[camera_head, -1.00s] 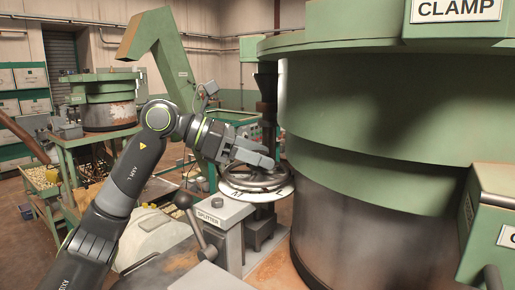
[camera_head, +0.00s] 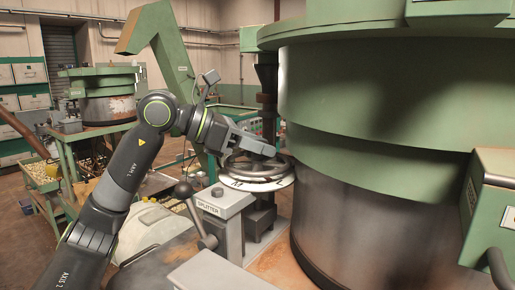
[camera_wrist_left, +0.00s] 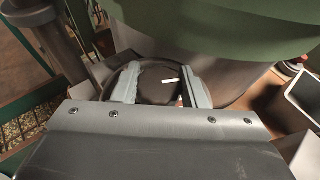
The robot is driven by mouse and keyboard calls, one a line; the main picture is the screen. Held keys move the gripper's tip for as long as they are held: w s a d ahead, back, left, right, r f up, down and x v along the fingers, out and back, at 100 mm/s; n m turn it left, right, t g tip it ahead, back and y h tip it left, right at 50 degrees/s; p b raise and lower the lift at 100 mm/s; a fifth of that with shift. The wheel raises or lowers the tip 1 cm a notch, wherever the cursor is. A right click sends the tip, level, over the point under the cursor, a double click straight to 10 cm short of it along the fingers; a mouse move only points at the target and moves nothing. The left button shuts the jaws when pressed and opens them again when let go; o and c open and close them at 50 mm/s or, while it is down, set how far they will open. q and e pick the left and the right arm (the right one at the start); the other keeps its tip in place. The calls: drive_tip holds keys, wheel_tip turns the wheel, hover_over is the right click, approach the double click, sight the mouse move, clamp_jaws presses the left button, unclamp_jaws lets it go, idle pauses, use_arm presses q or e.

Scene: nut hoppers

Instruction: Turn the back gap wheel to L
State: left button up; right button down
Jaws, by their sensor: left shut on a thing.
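The gap wheel (camera_head: 244,172) is a dark handwheel over a pale dial ring beside the large green drum. A letter that looks like M shows on the dial's near left side; I cannot make out an L. My left gripper (camera_head: 270,151) reaches over the wheel from the left, pointing right. In the left wrist view, its fingers (camera_wrist_left: 158,88) stand on either side of the wheel's dark round middle (camera_wrist_left: 150,76), which bears a short white mark. The gripper is shut on the wheel and hides part of it. My right gripper is not in view.
A grey box labelled SPLITTER (camera_head: 213,209), with a black-knobbed lever (camera_head: 184,191), stands close in front of the wheel. The green and grey drum (camera_head: 370,150) fills the right side. A green box (camera_head: 490,205) juts out at the right edge.

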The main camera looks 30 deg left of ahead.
use_arm(q)
drive_tip(key=shift+n+t+y+b, duration=0.3)
drive_tip(key=shift+n+t+y, duration=0.95)
drive_tip(key=shift+n, duration=0.25)
drive_tip(key=o, duration=1)
drive_tip(key=shift+c, duration=0.2)
